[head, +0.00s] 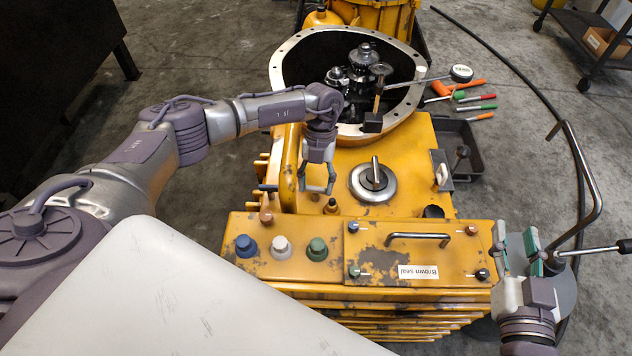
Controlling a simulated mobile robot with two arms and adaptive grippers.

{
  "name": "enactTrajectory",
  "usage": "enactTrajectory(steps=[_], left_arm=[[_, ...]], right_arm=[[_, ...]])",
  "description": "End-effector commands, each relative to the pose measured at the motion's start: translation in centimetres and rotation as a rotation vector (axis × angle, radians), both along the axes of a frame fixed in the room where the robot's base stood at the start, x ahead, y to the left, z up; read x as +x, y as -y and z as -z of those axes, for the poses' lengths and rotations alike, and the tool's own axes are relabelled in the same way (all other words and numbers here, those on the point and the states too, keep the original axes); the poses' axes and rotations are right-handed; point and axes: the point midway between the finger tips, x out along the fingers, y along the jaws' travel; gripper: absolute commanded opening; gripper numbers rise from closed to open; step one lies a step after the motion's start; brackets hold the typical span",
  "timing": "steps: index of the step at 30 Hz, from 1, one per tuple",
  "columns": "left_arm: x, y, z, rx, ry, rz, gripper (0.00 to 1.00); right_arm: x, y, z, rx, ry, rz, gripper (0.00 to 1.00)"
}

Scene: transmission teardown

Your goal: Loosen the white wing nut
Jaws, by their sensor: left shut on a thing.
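A small white upright piece (441,175) sits on a grey plate at the right of the yellow housing; its shape fits a wing nut, but it is too small to be sure. A round white knob (281,247) stands between a blue knob (246,246) and a green knob (317,249) on the front panel. My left gripper (317,187) points down over the housing, behind the green knob and left of the round metal cap (373,181). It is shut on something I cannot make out. My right gripper (518,247) is open and empty beside the panel's right end.
The open round casing (286,80) holds dark gears, with a hammer (374,118) across its rim. Screwdrivers (478,108) lie right of it. A handled cover labelled "Brown seal" (418,272) fills the panel's right. A bent steel rod (598,190) rises behind my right gripper.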

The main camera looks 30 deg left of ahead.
Motion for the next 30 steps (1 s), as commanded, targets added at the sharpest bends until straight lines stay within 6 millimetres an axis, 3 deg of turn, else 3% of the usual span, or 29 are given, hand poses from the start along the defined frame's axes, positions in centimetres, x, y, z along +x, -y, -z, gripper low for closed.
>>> enactTrajectory(steps=[2, 3, 6, 19, 30], left_arm=[[0.2, -0.1, -0.1, 0.001, 0.005, -0.001, 0.23], [0.2, -0.1, -0.1, 0.001, 0.005, -0.001, 0.65], [0.1, -0.1, -0.1, 0.001, 0.004, -0.001, 0.81], [0.3, -0.1, -0.6, 0.0, 0.003, 0.001, 0.83], [2.3, -0.8, -5.6, 0.001, 0.005, 0.0, 0.83]], right_arm=[[0.0, 0.0, 0.0, 0.0, 0.001, 0.0, 0.4], [0.0, 0.0, 0.0, 0.0, 0.001, 0.0, 0.4], [0.0, 0.0, 0.0, 0.0, 0.001, 0.0, 0.4], [0.0, 0.0, -0.1, 0.001, 0.003, -0.001, 0.4], [0.0, 0.0, 0.0, 0.001, 0.003, -0.001, 0.4]])
